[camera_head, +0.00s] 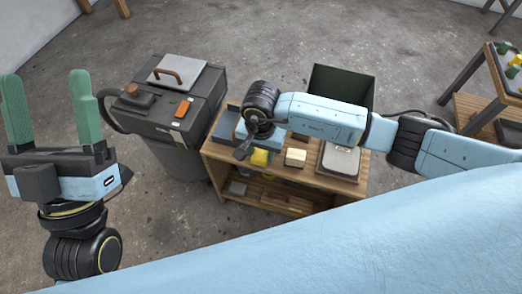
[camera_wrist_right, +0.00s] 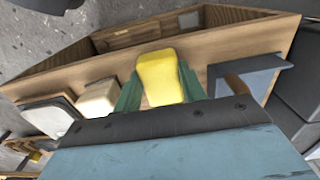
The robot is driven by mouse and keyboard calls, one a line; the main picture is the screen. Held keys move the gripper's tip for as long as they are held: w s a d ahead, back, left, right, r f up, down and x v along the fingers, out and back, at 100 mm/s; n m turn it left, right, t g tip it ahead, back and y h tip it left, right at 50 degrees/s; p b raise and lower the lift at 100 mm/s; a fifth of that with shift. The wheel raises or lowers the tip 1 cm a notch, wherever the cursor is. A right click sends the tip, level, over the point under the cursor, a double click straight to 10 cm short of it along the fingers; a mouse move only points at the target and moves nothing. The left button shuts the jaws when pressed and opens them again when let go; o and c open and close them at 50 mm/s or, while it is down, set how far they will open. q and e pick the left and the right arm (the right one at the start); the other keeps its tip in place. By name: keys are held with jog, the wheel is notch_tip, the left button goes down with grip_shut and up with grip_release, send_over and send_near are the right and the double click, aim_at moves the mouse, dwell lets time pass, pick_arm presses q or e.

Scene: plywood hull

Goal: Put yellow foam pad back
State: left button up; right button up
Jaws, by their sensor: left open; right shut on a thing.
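The yellow foam pad (camera_wrist_right: 160,78) is a rounded block between the green fingers of my right gripper (camera_wrist_right: 157,88). In the head view the pad (camera_head: 260,157) shows just beside my right wrist, over the wooden bench (camera_head: 300,178); the fingers there are largely hidden by the wrist. My right gripper is shut on the pad. I cannot tell whether the pad touches the bench top. My left gripper (camera_head: 46,76) is open and empty, raised at the far left, well away from the bench.
A cream block (camera_head: 295,157) and a pale tray (camera_head: 340,160) lie on the bench, right of the pad. A blue-grey item (camera_wrist_right: 245,75) lies on its other side. A dark green bin (camera_head: 342,85) stands behind; a black machine (camera_head: 165,105) stands left.

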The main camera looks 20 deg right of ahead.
aim_at(261, 153)
jog(key=shift+f, duration=0.15)
jog(key=o, duration=1)
jog(key=shift+c, duration=0.2)
pick_arm(q)
jog(key=shift+s+r+t, duration=0.1)
jog(key=shift+s+t, duration=0.1)
jog(key=shift+t, duration=0.1)
jog(key=shift+w, duration=0.1)
pick_arm(e)
jog(key=shift+r, duration=0.5)
notch_tip(261, 153, up, 6)
jog(key=p, duration=0.3)
pick_arm(q)
jog(key=w+f+g+y+p, duration=0.1)
jog(key=w+f+g+y, duration=0.2)
jog(key=f+g, duration=0.7)
jog(key=shift+w+p, duration=0.4)
jog(key=shift+w, duration=0.4)
pick_arm(e)
jog(key=shift+r, duration=2.65)
